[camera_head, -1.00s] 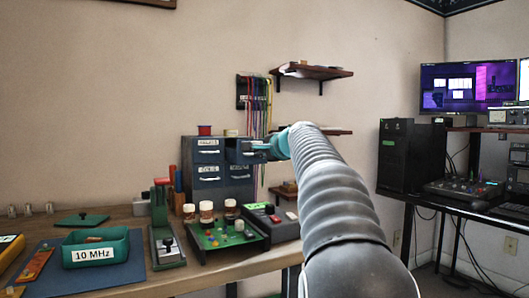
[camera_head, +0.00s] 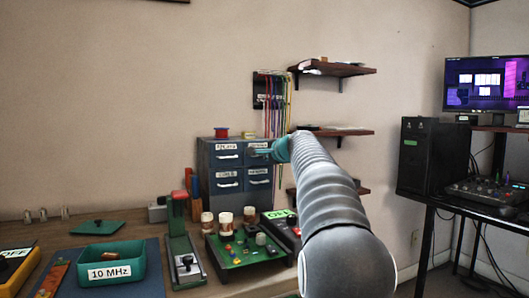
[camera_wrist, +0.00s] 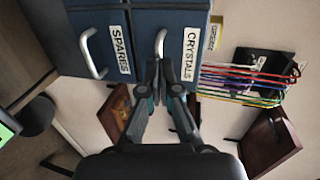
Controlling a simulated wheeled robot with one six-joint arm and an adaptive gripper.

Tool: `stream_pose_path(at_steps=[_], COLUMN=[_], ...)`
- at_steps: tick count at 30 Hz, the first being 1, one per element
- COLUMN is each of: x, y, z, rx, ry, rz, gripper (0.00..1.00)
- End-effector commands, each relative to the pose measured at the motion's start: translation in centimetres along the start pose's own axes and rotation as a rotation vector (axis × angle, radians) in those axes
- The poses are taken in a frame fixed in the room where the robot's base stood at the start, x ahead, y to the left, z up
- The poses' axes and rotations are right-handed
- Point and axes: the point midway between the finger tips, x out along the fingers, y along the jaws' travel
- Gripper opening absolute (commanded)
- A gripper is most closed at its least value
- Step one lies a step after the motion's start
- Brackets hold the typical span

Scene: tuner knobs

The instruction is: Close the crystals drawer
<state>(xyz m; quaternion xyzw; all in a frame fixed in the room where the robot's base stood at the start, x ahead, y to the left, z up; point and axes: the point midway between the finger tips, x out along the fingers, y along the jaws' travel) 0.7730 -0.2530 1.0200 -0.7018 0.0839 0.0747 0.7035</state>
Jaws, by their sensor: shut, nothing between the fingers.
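The crystals drawer (camera_wrist: 146,22) is the upper right drawer of a dark blue cabinet (camera_head: 205,165). Its white label reads CRYSTALS and it has a pale handle (camera_wrist: 160,42). In the wrist view its front looks about level with the SPARES drawer (camera_wrist: 84,18) beside it. My gripper (camera_wrist: 164,66) is shut and empty, with its fingertips at the crystals drawer's front, close to the handle and label. I cannot tell whether they touch. In the head view my gripper (camera_head: 258,152) partly covers this drawer.
Jars (camera_head: 226,224), a green circuit board (camera_head: 235,254) and a device marked OFF (camera_head: 284,228) stand on the bench in front of the cabinet. Colored cables (camera_head: 277,105) hang behind it. Wall shelves (camera_head: 350,132) are on the right.

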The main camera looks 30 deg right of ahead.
Motion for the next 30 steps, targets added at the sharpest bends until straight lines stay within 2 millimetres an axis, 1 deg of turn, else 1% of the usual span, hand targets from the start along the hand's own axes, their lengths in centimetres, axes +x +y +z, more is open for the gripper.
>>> stream_pose_path(at_steps=[14,18,22,26,30], x=[0.3,-0.1,-1.4,-3.4,-6.6], y=[0.1,0.0,-0.2,-0.6,-0.5], z=[0.5,0.6,0.7,0.8,0.7], rx=[-0.002,-0.002,-0.003,-0.005,-0.006], ry=[-0.005,-0.006,-0.008,-0.008,-0.006], rz=[-0.002,-0.002,-0.003,-0.006,-0.005], gripper=[0.0,0.0,0.0,0.0,0.0])
